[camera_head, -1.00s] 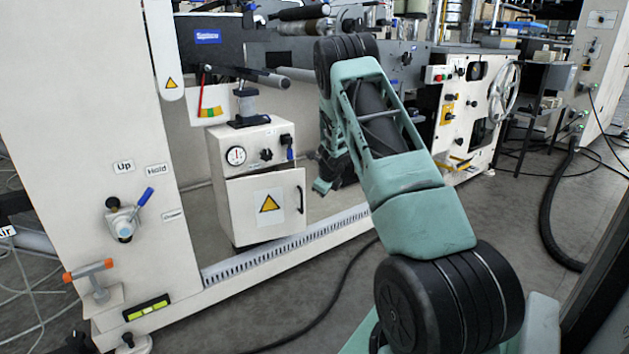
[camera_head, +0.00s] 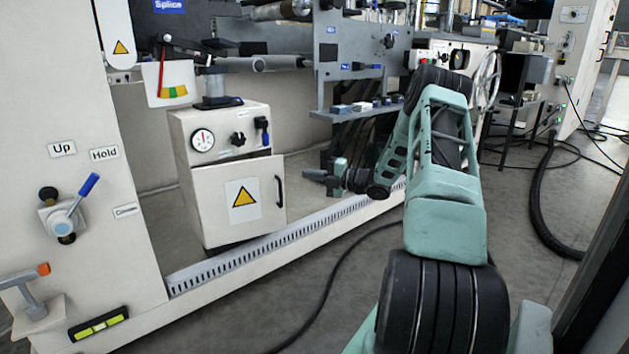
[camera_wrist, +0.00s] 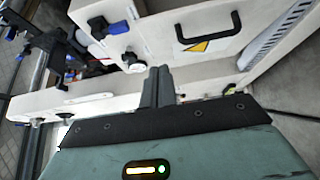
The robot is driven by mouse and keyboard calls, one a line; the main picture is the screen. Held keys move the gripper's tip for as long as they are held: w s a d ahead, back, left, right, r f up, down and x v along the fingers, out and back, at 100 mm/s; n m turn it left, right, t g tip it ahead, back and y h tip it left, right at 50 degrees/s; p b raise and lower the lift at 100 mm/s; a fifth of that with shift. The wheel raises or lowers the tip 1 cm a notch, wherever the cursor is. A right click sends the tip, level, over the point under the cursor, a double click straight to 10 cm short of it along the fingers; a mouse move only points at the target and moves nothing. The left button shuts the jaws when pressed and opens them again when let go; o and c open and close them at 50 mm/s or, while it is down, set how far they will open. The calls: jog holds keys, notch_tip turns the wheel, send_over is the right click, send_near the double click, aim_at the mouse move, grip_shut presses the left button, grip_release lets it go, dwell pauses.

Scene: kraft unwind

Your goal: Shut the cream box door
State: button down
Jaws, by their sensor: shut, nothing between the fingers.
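The cream box (camera_head: 186,185) stands low on the machine frame, with a gauge and knobs on its upper front. Its door (camera_head: 215,210) has a yellow warning triangle and a black handle (camera_head: 280,190) at the right edge. The door stands slightly ajar, its right edge sticking out past the box. My gripper (camera_head: 312,175) is to the right of the handle, apart from it. In the wrist view my fingers (camera_wrist: 159,80) are together and empty. The door (camera_wrist: 235,22) and its handle (camera_wrist: 207,32) show beyond them, turned over and not touched.
A slotted cream rail (camera_head: 240,258) runs along the floor below the box. A grey shelf (camera_head: 355,110) with small blocks is above my gripper. A lever valve (camera_head: 65,215) is on the left panel. Black cable and open floor lie in front.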

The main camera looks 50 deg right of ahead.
aim_at(276, 166)
jog(key=w+b, duration=0.1)
jog(key=w, duration=0.2)
jog(key=w+b, duration=0.3)
jog(key=w, duration=0.2)
jog(key=shift+w+a+f+b, duration=0.2)
jog(key=shift+w+a+b, duration=0.1)
jog(key=shift+w+d+r, duration=0.15)
jog(key=shift+w+d, duration=0.05)
jog(key=shift+w, duration=0.25)
